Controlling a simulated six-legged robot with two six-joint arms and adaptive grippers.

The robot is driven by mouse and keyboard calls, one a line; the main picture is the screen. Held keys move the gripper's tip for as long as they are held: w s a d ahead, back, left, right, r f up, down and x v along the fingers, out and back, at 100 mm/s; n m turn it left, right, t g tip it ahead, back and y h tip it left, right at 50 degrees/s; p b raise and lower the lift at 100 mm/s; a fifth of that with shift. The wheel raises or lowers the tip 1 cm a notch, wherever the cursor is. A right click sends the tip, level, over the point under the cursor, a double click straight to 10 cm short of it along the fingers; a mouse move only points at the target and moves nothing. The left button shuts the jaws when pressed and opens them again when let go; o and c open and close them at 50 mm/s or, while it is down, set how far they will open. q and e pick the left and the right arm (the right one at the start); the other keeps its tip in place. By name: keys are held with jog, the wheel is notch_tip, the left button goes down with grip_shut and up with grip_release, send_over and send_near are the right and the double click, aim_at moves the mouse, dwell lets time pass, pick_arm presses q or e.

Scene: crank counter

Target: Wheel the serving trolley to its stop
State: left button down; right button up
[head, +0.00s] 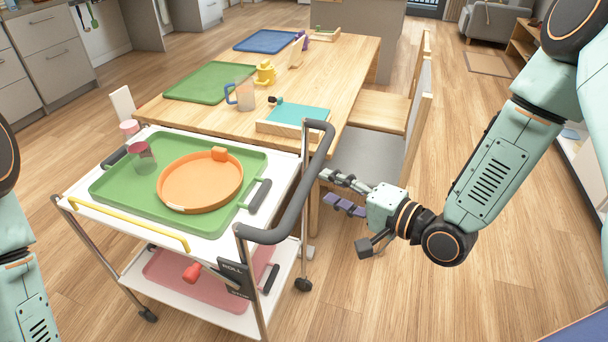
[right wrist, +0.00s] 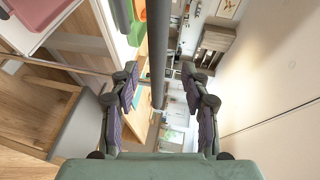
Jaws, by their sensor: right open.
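The serving trolley (head: 85,208) is a white two-shelf cart on metal legs with castors, standing against the near left end of the wooden table. Its dark grey push handle (head: 290,205) is on its right side. My right gripper (head: 335,190) is open and empty, just right of the handle in the head view. In the right wrist view the handle bar (right wrist: 158,55) runs down between the two fingers, with neither finger seen touching it. My left gripper is out of view; only part of my left arm shows at the left edge. No marked stop can be made out.
The top shelf bears a green tray (head: 110,186) with an orange round tray (head: 200,183) and a cup (head: 142,157). A pink tray (head: 170,270) lies on the lower shelf. The wooden table (head: 330,75) and a chair (head: 375,107) stand behind. The floor in front is clear.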

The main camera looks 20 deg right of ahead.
aim_at(314, 180)
jog(key=b+x, duration=0.1)
jog(key=x, duration=0.5)
jog(key=shift+f, duration=0.15)
jog(key=shift+w+d+f+b, duration=0.15)
jog(key=shift+w+b, duration=0.15)
jog(key=shift+w, duration=0.35)
jog(key=shift+w+a, duration=0.15)
jog(key=shift+a, duration=0.3)
jog(key=shift+d, duration=0.2)
jog(key=shift+c, duration=1.2)
jog(key=shift+a, duration=0.15)
jog(key=c, duration=0.6)
grip_shut()
